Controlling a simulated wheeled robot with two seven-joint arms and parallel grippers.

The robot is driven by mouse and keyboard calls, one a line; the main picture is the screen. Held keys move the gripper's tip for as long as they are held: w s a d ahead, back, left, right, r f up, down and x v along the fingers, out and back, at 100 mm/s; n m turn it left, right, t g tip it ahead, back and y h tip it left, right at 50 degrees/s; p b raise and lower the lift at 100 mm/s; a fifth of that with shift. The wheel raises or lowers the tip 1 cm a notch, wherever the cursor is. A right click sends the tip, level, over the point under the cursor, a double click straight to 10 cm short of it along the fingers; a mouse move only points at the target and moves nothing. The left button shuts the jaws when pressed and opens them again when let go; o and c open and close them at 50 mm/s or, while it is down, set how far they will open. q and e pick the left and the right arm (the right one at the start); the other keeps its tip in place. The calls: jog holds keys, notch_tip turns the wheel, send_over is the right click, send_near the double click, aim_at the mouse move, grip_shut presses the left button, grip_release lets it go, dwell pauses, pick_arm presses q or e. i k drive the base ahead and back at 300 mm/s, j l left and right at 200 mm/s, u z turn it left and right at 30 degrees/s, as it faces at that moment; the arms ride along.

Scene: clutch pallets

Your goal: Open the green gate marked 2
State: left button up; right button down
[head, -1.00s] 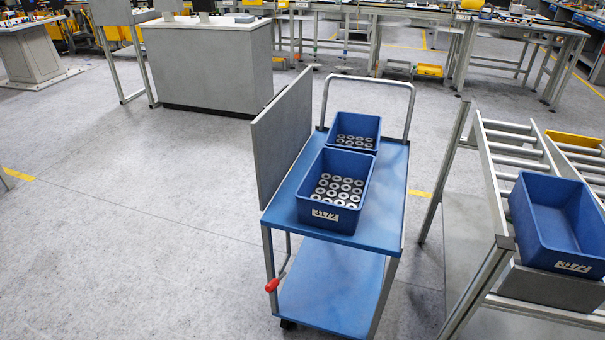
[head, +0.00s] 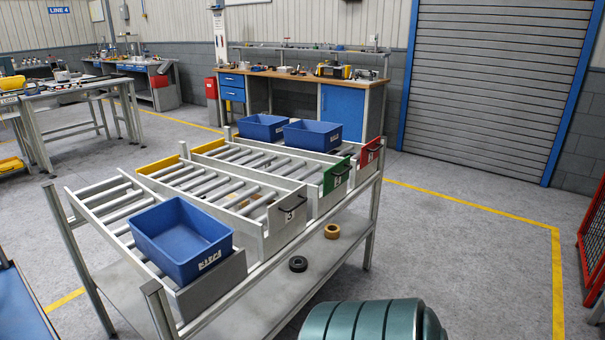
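The green gate (head: 337,176) stands upright across the front end of one roller lane of the rack. It has a dark handle and a small white mark that is too small to read surely. It looks closed. A grey gate marked 3 (head: 289,211) is on its left and a red gate (head: 371,152) on its right, each with a dark handle. Neither of my grippers is in view.
Blue bins stand on the rack: one at the near left (head: 182,240), two at the back (head: 262,127) (head: 312,136). Black (head: 298,264) and tan (head: 332,231) rings lie on the lower shelf. A teal ribbed object (head: 365,321) is at the bottom edge. Floor at right is clear.

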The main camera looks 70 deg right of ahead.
aim_at(337, 175)
jog(key=z, duration=2.55)
